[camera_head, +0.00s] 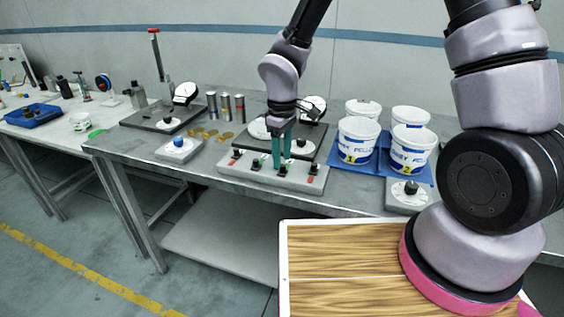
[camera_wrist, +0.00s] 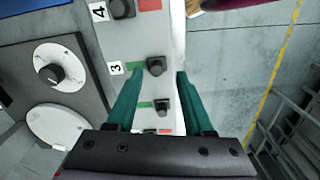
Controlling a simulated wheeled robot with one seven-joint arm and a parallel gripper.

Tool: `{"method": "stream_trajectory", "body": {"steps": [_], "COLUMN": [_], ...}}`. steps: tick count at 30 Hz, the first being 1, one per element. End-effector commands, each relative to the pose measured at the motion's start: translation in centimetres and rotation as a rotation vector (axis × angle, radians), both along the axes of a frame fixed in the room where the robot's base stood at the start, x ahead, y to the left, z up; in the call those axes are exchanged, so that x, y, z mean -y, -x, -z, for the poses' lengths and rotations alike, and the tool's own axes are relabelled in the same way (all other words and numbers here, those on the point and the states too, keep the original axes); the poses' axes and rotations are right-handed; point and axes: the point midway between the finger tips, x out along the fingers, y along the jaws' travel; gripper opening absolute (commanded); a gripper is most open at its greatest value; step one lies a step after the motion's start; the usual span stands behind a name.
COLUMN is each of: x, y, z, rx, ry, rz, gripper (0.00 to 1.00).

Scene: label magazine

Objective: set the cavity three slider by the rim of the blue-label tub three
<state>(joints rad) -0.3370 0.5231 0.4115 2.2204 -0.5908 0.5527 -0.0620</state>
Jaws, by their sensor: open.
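The slider panel (camera_head: 228,168) lies on the bench's front edge with several dark knobs. In the wrist view the cavity three slider (camera_wrist: 155,66) is a black knob beside the printed 3 (camera_wrist: 116,68), with green showing on its left. Blue-label tubs one (camera_head: 357,142) and two (camera_head: 411,150) stand in front; two rear tubs (camera_head: 363,107) (camera_head: 410,116) have unreadable numbers, so tub three is uncertain.
The tubs stand on blue mats (camera_head: 377,160). A dial plate (camera_wrist: 62,75) lies behind the panel. A blue-knob box (camera_head: 179,147), brass discs (camera_head: 212,134) and metal cylinders (camera_head: 226,107) are to the left. A black-knob box (camera_head: 408,196) is to the right.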

Motion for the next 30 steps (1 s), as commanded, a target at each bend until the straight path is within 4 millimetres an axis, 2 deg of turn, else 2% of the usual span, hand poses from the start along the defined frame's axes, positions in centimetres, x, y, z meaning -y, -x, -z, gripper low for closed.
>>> {"method": "stream_trajectory", "body": {"steps": [6,12,16,26,30], "x": [0.0,0.0,0.0,0.1,1.7], "y": [-0.2,0.0,0.0,0.0,-0.6], "z": [-4.7,-7.5,-8.2,-8.4,-10.2], "rx": [0.005,0.002,0.001,0.001,0.034], "ry": [-0.003,-0.001,-0.001,0.000,0.000], "rz": [0.002,0.001,0.001,0.003,0.072], "gripper": [0.52,0.52,0.52,0.52,0.52]}}
